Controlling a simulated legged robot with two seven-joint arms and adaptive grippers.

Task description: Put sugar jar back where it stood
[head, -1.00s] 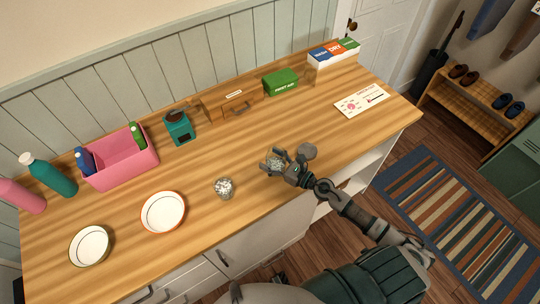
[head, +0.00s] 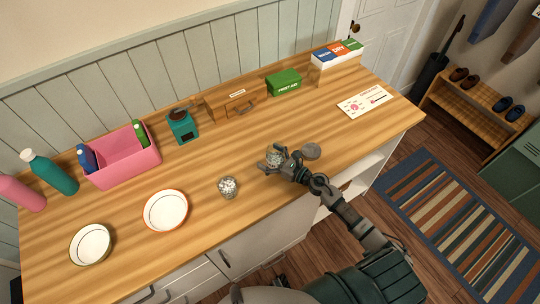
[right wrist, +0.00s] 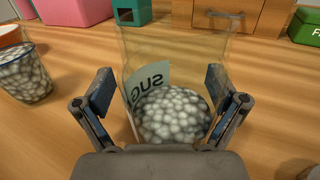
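The sugar jar (right wrist: 172,112) is clear glass, part filled with white lumps, with a pale label reading "SUG". In the head view the jar is small and partly hidden by my right gripper (head: 270,156), over the front right of the wooden counter (head: 200,245). Whether its base touches the wood I cannot tell. My left gripper is not in view.
A second glass jar of white lumps (head: 228,187) stands left of my gripper, and a grey disc (head: 311,151) lies right of it. Behind are a wooden box (head: 232,103), teal grinder (head: 181,127) and green first-aid box (head: 284,83). Two bowls, one here (head: 166,211), stand left.

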